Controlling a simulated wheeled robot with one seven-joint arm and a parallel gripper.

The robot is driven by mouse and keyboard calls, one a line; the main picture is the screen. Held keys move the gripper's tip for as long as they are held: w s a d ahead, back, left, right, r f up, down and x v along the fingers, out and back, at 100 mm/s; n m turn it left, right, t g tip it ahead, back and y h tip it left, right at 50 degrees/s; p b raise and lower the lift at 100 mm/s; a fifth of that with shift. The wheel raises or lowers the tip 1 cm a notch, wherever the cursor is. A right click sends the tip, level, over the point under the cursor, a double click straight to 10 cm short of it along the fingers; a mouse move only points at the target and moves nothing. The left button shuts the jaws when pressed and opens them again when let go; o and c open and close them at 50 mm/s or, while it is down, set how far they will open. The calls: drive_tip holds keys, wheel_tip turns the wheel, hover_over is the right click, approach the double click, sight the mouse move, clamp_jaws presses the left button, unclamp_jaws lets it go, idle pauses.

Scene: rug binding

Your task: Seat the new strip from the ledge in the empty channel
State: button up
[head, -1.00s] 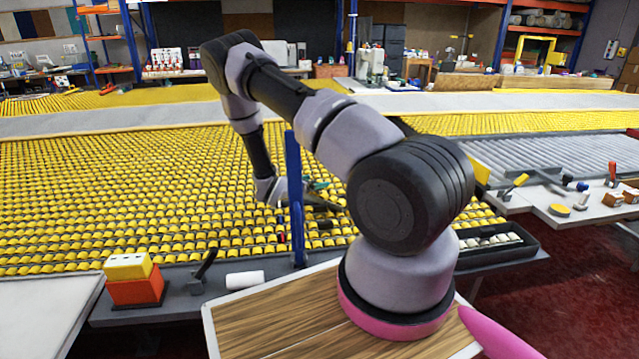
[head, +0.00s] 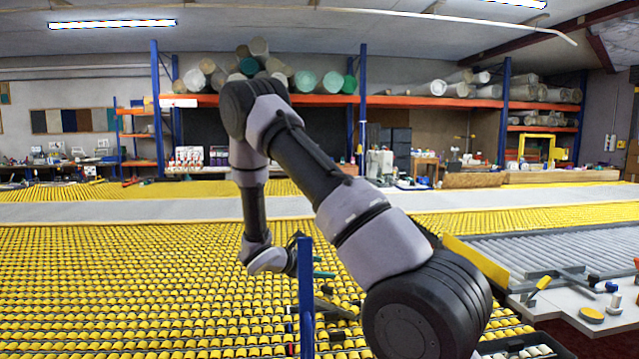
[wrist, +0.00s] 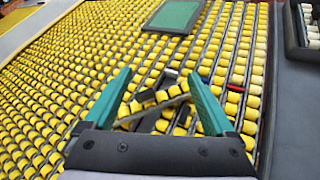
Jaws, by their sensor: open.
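My gripper (wrist: 158,73) is open, with its two teal fingers spread above the yellow rollers. Between and beyond the fingers lie a slanting grey bar (wrist: 152,108) and short dark pieces (wrist: 165,80) among the rollers; which is the new strip or the empty channel I cannot tell. Neither finger is clearly touching them. In the head view my gripper (head: 322,282) is low over the roller bed (head: 150,290), partly hidden by a blue post (head: 306,310). A grey ledge (wrist: 287,110) runs along the right of the wrist view.
A dark tray (wrist: 290,30) with white rollers stands on the ledge. A green panel (wrist: 174,16) lies on the bed ahead. A side table (head: 590,310) with tools is at the right. The blue post rises close to my gripper.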

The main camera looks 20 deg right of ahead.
drive_tip(key=s+a+r+m+g+y, duration=0.1)
drive_tip(key=s+r+m+g+y, duration=0.15)
drive_tip(key=s+r+m, duration=0.5)
drive_tip(key=s+a+r+m+g+y, duration=0.1)
drive_tip(key=s+r+m+y, duration=0.35)
drive_tip(key=r, duration=0.55)
drive_tip(key=s+a+r+m+t+y, duration=0.3)
drive_tip(key=s+a+r+m, duration=0.2)
drive_tip(key=s+r, duration=0.2)
drive_tip(key=s+a+r+m+t+y, duration=0.4)
drive_tip(key=s+a+r, duration=0.1)
drive_tip(key=s+r, duration=0.3)
drive_tip(key=shift+s+a+r+m+y, duration=0.2)
drive_tip(key=shift+s+r+m+y, duration=0.1)
drive_tip(key=shift+m, duration=0.1)
drive_tip(key=shift+w, duration=0.1)
